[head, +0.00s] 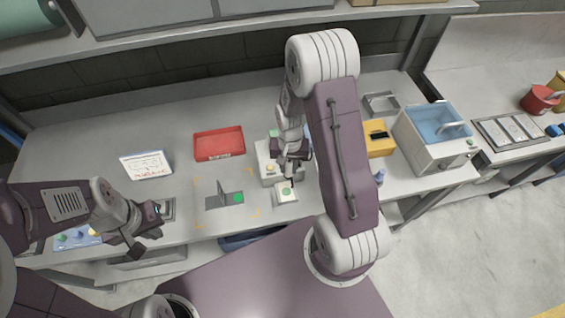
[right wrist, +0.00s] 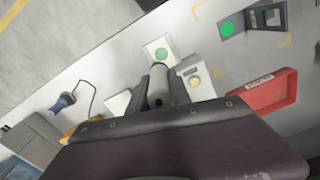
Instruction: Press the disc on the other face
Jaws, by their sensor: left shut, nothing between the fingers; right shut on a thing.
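A green disc (head: 239,198) lies at the right side of a dark grey plate (head: 213,203) with an upright wall. It also shows in the right wrist view (right wrist: 227,29). Another green disc (head: 286,191) is on a pale square block (head: 279,199) just below my right gripper (head: 289,177). That disc shows beyond the fingers in the right wrist view (right wrist: 161,54). My right gripper is shut on a pale cylindrical thing (right wrist: 158,82), mostly hidden in the head view. My left gripper (head: 133,249) is shut and empty, at the bench's left front.
A white box (head: 266,172) with a yellow button stands beside my right gripper. A red tray (head: 219,144) and a white sign (head: 146,164) lie farther back. A yellow box (head: 379,145) and a water basin (head: 437,128) stand right. Shelving hangs overhead.

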